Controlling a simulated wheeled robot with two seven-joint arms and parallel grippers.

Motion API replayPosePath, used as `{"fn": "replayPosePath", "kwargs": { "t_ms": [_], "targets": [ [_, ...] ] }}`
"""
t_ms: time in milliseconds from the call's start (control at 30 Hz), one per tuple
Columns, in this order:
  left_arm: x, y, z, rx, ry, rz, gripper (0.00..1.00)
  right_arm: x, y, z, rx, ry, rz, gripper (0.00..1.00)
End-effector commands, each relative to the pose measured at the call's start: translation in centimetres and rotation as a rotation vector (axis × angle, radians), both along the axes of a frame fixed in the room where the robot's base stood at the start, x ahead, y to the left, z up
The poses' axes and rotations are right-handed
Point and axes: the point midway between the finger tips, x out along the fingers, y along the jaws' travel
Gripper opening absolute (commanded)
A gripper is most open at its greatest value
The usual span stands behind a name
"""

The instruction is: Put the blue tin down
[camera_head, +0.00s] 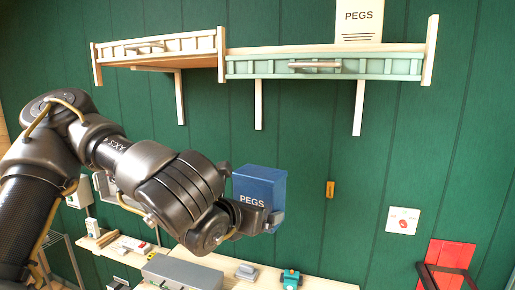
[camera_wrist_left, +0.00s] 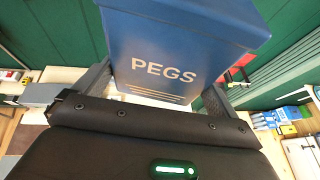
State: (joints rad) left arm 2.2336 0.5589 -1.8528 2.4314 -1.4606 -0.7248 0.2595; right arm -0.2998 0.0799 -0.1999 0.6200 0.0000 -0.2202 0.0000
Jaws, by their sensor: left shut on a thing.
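The blue tin (camera_head: 262,184) is a box-like container with white "PEGS" lettering. My left gripper (camera_head: 262,218) is shut on it and holds it in the air, in front of the green wall and above the level of the workbench. In the left wrist view the blue tin (camera_wrist_left: 180,50) fills the upper middle, between the two fingers of the left gripper (camera_wrist_left: 158,88). Its lettering faces the wrist camera. The tin's far side is hidden. My right gripper is not in view.
A workbench (camera_head: 305,280) runs along the wall below, with a grey box (camera_head: 182,273), a small teal item (camera_head: 290,278) and other objects. Above are wall shelves (camera_head: 325,68), with a cream "PEGS" box (camera_head: 359,22) on the right one. A red panel (camera_head: 452,254) is at lower right.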

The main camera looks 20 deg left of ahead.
Motion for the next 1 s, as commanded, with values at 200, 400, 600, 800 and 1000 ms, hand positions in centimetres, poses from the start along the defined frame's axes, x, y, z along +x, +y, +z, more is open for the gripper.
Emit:
{"fn": "replayPosePath", "kwargs": {
  "t_ms": [200,400,600,800,1000],
  "targets": [
    [0.8,0.8,-6.9,0.009,0.0,0.055,0.63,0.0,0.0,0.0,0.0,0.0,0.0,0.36],
    [1.3,1.4,-10.9,0.003,-0.009,0.087,0.63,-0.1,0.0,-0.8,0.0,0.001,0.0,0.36],
    [1.3,1.4,-16.4,-0.002,-0.006,0.089,0.63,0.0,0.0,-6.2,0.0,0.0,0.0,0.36],
    [1.3,1.4,-21.2,-0.002,-0.006,0.089,0.63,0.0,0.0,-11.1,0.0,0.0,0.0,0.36],
    [1.3,1.4,-24.1,-0.003,-0.006,0.089,0.63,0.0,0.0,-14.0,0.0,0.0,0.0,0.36]
  ]
}}
